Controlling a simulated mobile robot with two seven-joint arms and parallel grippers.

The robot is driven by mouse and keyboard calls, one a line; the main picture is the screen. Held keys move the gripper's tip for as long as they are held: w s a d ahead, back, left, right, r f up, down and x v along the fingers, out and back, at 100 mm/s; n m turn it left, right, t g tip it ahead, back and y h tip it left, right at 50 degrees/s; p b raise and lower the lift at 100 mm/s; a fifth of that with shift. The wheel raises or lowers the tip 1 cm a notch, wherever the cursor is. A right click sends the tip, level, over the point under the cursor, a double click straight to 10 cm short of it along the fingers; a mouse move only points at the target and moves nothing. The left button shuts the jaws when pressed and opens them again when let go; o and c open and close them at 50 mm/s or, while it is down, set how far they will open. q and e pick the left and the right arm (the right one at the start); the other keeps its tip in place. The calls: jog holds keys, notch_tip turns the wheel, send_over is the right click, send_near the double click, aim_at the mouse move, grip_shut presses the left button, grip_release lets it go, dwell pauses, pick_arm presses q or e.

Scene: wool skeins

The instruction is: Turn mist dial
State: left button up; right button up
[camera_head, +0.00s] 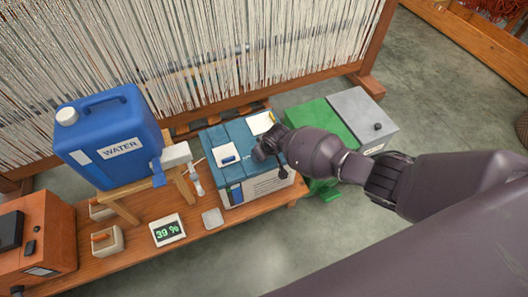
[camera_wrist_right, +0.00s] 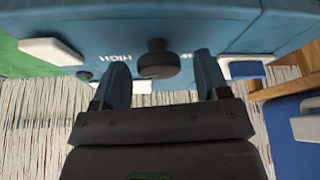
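The mist machine is a teal-topped box (camera_head: 217,136) on the wooden bench in the head view. In the right wrist view its teal panel (camera_wrist_right: 110,22) fills the top, with the word HIGH on it. A round black dial (camera_wrist_right: 157,66) stands out from that panel. My right gripper (camera_wrist_right: 161,60) is open, with one finger on each side of the dial and gaps between. I cannot tell how far the fingertips reach around it. In the head view my right gripper (camera_head: 264,149) is over the box's right part, hiding the dial. My left gripper is not in view.
A blue water can (camera_head: 95,130) sits on a wooden stand left of the machine. A display (camera_head: 167,230) reading 39 % lies on the bench (camera_head: 135,257). A green and grey box (camera_head: 362,112) stands at right. A loom with white threads (camera_head: 190,60) runs behind.

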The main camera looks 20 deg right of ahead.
jog(key=shift+r, duration=0.1)
jog(key=shift+r, duration=0.4)
jog(key=p+v, duration=0.1)
jog(key=v, duration=0.1)
jog(key=p+v, duration=0.1)
jog(key=v, duration=0.1)
jog(key=shift+w+d+r+p, duration=0.1)
jog(key=shift+r+p, duration=0.25)
jog(key=shift+r, duration=0.05)
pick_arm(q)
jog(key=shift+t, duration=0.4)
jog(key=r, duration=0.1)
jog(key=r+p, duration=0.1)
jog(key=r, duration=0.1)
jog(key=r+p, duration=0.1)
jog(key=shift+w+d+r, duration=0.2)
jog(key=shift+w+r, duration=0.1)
pick_arm(e)
jog(key=v, duration=0.5)
jog(key=shift+s+f, duration=0.1)
jog(key=shift+s, duration=0.35)
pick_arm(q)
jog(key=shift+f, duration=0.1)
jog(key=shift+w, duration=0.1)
